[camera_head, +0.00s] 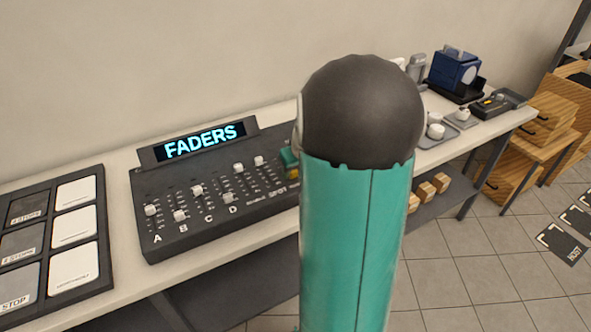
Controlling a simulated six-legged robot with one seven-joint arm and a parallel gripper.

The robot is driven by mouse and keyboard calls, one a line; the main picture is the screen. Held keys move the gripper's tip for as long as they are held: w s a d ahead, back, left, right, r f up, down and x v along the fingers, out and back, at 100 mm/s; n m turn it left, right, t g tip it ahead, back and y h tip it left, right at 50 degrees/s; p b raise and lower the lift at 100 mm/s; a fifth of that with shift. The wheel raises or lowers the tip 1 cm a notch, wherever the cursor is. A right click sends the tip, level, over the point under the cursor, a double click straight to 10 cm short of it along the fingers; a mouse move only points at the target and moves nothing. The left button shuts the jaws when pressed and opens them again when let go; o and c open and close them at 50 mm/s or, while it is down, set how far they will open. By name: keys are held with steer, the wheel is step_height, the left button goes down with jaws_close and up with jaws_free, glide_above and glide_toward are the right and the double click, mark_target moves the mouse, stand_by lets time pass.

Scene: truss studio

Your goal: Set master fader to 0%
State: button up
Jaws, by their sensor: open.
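The dark fader console (147,240) sits on the bench, with a lit "FADERS" display (205,142) along its back. Its white knobs stand at differing heights: fader A (151,210), fader B (180,215), fader C (196,190) and fader D (227,197). Two more knobs stand further right, one (238,168) and another (259,160); their labels are too small to read surely, so I cannot tell which fader is the master. My teal arm with a dark rounded cap covers the console's right end. My gripper is not visible.
A small green and yellow piece (289,160) shows beside my arm; I cannot tell what it is. A panel (55,250) with white and grey pads lies left. Right along the bench (480,132) are cups, a blue machine (455,68) and trays. Wooden drawers (560,112) stand beyond.

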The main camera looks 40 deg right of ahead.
steer(key=v, duration=1.3)
steer(key=shift+s+a+r, duration=0.1)
steer(key=s+a+r+n, duration=0.1)
steer(key=a+r, duration=0.1)
steer(key=a, duration=0.8)
steer(key=a+r+n, duration=0.1)
steer(key=a+r, duration=0.1)
steer(key=a, duration=0.8)
steer(key=s+a+f+n+t+y, duration=0.1)
steer(key=s+a, duration=0.7)
steer(key=a, duration=0.4)
steer(key=shift+f, duration=0.35)
steer(key=shift+s+d, duration=0.1)
